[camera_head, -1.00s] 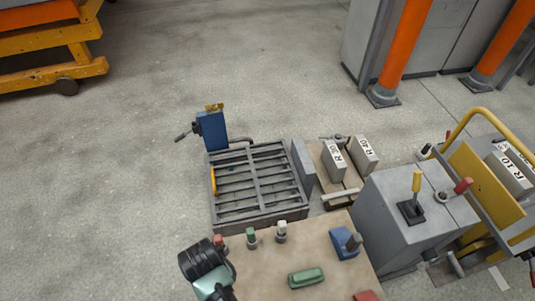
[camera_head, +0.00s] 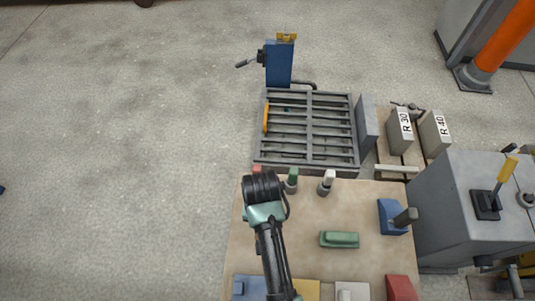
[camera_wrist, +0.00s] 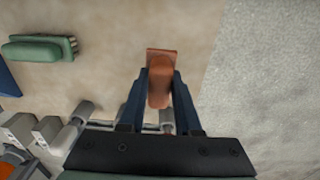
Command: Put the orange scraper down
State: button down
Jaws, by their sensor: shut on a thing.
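The orange scraper (camera_wrist: 160,80) is between the fingers of my gripper (camera_wrist: 160,92) in the wrist view, its flat end pointing up the picture. The fingers are shut on it from both sides. Below it in that view is the tan tabletop (camera_wrist: 110,85); I cannot tell whether the scraper touches it. In the head view my wrist is above the far left part of the table (camera_head: 300,215) and hides the fingers and the scraper.
A green brush (camera_head: 340,240) and a blue tool (camera_head: 392,216) lie on the table. Green (camera_head: 292,180) and white (camera_head: 328,182) upright items stand at its far edge. A grated frame (camera_head: 308,170) is beyond. A grey control box (camera_head: 465,205) stands right.

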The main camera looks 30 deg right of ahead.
notch_tip(320, 180, down, 7)
jog(key=b, duration=0.3)
jog(key=shift+f, duration=0.1)
jog(key=c, duration=0.6)
grip_release()
notch_tip(320, 180, up, 12)
jog(key=p, duration=0.5)
jog(key=shift+p, duration=0.35)
jog(key=shift+w, duration=0.1)
